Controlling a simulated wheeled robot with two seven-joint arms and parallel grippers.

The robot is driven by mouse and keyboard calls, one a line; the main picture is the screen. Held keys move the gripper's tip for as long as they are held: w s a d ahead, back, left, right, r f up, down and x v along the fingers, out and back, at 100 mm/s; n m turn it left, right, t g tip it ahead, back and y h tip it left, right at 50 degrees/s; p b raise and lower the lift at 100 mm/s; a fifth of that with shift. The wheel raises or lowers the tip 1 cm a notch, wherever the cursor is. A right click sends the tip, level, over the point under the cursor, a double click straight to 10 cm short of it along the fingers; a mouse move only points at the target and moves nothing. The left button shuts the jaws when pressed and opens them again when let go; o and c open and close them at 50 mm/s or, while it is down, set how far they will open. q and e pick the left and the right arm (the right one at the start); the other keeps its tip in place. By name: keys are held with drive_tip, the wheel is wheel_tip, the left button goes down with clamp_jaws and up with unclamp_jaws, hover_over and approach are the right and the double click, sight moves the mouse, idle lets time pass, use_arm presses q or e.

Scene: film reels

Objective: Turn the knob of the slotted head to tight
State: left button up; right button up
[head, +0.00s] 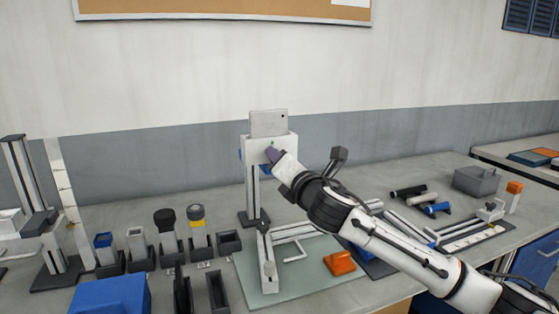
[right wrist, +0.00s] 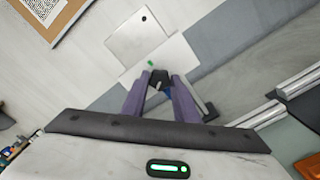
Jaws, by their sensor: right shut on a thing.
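The slotted head is a white block (head: 284,143) on an upright grey post, with a pale plate (head: 268,123) standing up from its top. A small green mark shows on its front face. My right gripper (head: 271,152) is at this face, with its purple fingers closed in. In the right wrist view the fingers (right wrist: 160,80) are shut on a small dark knob (right wrist: 160,75) at the white block (right wrist: 178,58). The fingers hide most of the knob, and I cannot read its turn. My left gripper is not in view.
A green mat (head: 252,283) with metal rails and an orange block (head: 340,262) lies below the head. Several holders and a blue box (head: 110,295) stand at left. A wall is behind.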

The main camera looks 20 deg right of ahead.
drive_tip(key=m, duration=2.4)
drive_tip(key=shift+a+f+m, duration=0.1)
drive_tip(key=shift+f+m, duration=0.05)
drive_tip(key=shift+m, duration=0.15)
idle(0.3)
drive_tip(key=o, duration=1.1)
drive_tip(key=shift+c, duration=0.2)
drive_tip(key=s+b, duration=0.1)
drive_tip(key=s, duration=0.9)
drive_tip(key=shift+s+d, duration=0.15)
drive_tip(key=shift+d, duration=0.05)
